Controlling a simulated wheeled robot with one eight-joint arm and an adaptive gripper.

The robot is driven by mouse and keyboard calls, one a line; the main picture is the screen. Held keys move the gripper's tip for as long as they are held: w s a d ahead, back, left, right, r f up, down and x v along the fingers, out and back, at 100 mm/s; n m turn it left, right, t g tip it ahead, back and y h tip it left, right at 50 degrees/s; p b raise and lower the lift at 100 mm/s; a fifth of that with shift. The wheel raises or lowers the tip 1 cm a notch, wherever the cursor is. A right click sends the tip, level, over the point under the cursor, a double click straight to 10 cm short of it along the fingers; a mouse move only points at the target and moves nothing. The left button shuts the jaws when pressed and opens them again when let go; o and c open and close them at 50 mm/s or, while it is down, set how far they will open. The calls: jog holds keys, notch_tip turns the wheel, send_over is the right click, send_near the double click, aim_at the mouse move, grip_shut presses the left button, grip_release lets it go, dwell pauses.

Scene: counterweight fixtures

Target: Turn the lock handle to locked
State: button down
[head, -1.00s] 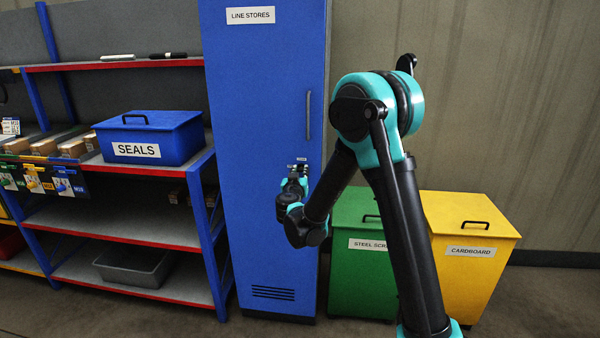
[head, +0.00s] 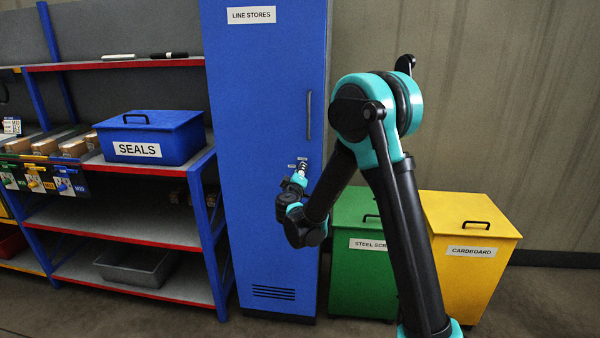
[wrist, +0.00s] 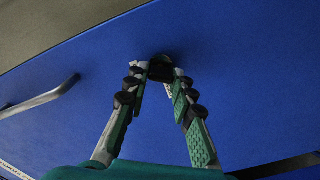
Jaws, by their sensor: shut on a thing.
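The tall blue cabinet marked LINE STORES (head: 260,100) stands in the middle of the head view, its door flat and closed. Its lock handle (wrist: 161,67) shows in the wrist view as a small dark piece on the blue door. My gripper (wrist: 160,74) has its fingertips on both sides of this handle and is shut on it. In the head view my gripper (head: 301,169) is at the door's right side, below the long pull handle (head: 309,116). Small labels sit beside the lock, too small to read. The fingers mostly hide the handle, so its exact angle cannot be told.
A shelf rack (head: 130,240) with the blue SEALS box (head: 150,138) stands left of the cabinet. A green bin (head: 350,280) and a yellow CARDBOARD bin (head: 475,285) stand to the right, partly behind my arm. The pull handle also shows in the wrist view (wrist: 40,98).

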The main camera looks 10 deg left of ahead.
jog(key=n, duration=0.6)
jog(key=shift+f, duration=0.1)
jog(key=shift+n, duration=0.3)
dwell(0.3)
jog(key=c, duration=1.3)
grip_release()
jog(key=s, duration=1.2)
jog(key=shift+a, duration=0.25)
